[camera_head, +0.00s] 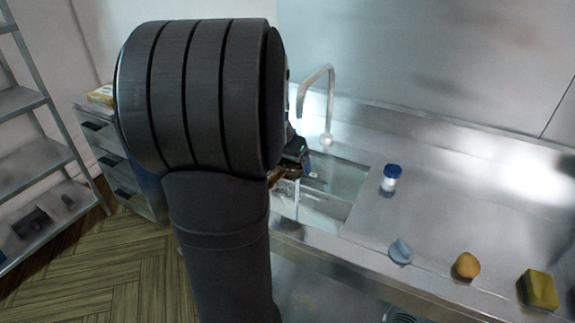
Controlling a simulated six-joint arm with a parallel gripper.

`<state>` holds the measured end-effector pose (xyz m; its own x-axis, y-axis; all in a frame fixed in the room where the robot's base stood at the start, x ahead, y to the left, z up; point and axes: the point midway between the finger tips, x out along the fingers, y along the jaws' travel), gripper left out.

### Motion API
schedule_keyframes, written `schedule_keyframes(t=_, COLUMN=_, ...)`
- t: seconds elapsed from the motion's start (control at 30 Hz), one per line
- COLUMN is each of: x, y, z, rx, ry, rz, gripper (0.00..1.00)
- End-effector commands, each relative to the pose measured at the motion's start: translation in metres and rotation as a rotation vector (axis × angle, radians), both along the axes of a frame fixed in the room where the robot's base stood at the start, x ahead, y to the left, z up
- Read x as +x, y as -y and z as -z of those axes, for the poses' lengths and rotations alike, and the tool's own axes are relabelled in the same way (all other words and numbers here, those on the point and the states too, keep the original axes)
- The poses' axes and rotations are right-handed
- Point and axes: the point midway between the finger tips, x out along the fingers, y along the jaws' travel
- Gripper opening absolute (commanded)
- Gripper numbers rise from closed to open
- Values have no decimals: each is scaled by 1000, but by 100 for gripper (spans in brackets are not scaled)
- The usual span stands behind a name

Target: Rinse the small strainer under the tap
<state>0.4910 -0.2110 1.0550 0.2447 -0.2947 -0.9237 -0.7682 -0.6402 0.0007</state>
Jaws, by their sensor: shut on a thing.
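My gripper (303,163) is over the left part of the sink, mostly hidden behind my own dark arm. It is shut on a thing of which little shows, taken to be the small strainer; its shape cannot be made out. The steel sink basin (345,183) lies below. I cannot tell whether water from the tap reaches the held thing.
On the steel counter (450,205) right of the sink stand a blue-lidded jar (391,178), a blue-grey piece (400,251), an orange-yellow piece (467,265) and a yellow-green block (539,290). A drawer unit (105,150) and shelf rack (35,150) are at left.

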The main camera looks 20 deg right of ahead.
Motion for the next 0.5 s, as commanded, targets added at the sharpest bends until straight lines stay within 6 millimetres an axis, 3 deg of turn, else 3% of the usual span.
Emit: schedule_keyframes(t=0.5, x=46, y=22, z=11, rx=1, ry=-1, rz=0, gripper=61)
